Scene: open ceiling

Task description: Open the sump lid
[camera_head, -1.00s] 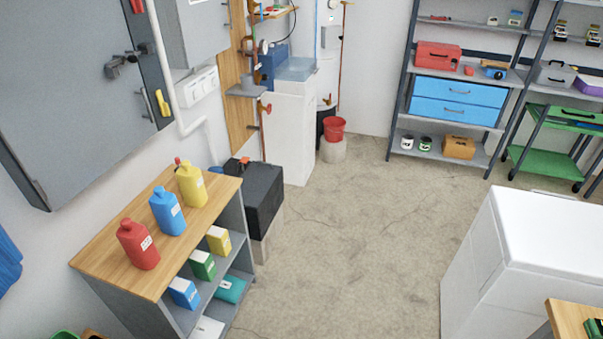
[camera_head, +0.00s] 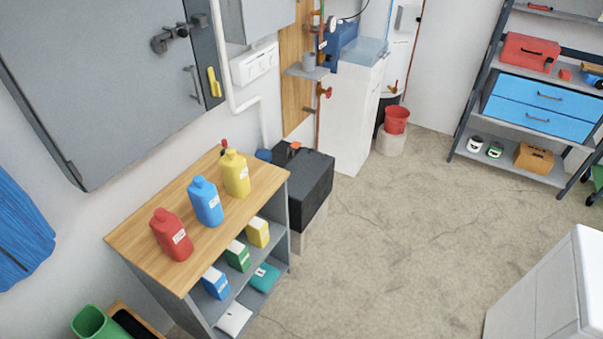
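No object in view is clearly marked as a sump lid. A black box (camera_head: 303,183) stands on a pale block on the floor, between the wooden-topped shelf and the white cabinet. A small orange part (camera_head: 295,146) sits on its top, at the back. The shelf's end hides part of the box's left side. A red bucket (camera_head: 396,120) rests on a pale round base (camera_head: 391,143) beside the white cabinet. Neither of my grippers shows in the head view.
A wooden-topped shelf (camera_head: 135,232) with red, blue and yellow bottles stands along the left wall. A white cabinet (camera_head: 348,120) is at the back. A white appliance (camera_head: 545,292) stands at lower right. A metal rack (camera_head: 530,172) is at back right. The concrete floor (camera_head: 400,235) between is clear.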

